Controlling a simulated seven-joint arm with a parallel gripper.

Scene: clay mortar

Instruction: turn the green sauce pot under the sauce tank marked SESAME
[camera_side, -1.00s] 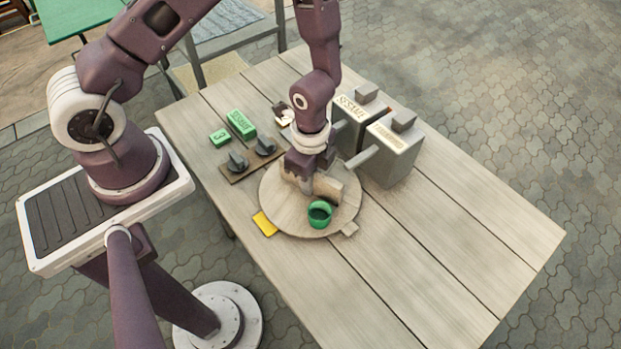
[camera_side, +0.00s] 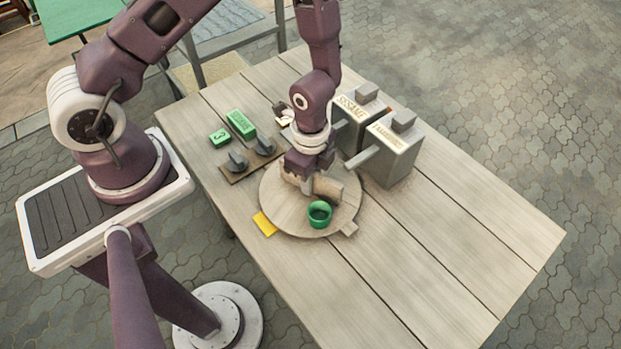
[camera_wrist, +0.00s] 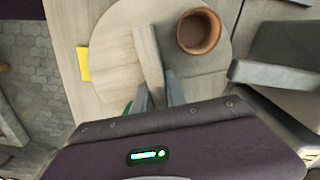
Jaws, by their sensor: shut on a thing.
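The green sauce pot (camera_side: 320,213) stands upright on the front part of the round wooden turntable (camera_side: 281,213). A sliver of green shows beside my fingers in the wrist view (camera_wrist: 127,108). My gripper (camera_side: 308,184) is shut on the wooden bar across the turntable, and the bar (camera_wrist: 148,55) runs out from between the fingers in the wrist view. The grey tank marked SESAME (camera_side: 350,108) stands behind the turntable, the left of two. The green pot is not under its spout; it sits on the side away from the tanks.
A brown pot (camera_wrist: 198,32) stands on the turntable, hidden in the side view. A second grey tank (camera_side: 395,150) stands to the right, its spout toward the turntable. A yellow tag (camera_side: 264,223) lies at the turntable's edge. Two dark knobs (camera_side: 237,162) and green blocks (camera_side: 241,124) are left.

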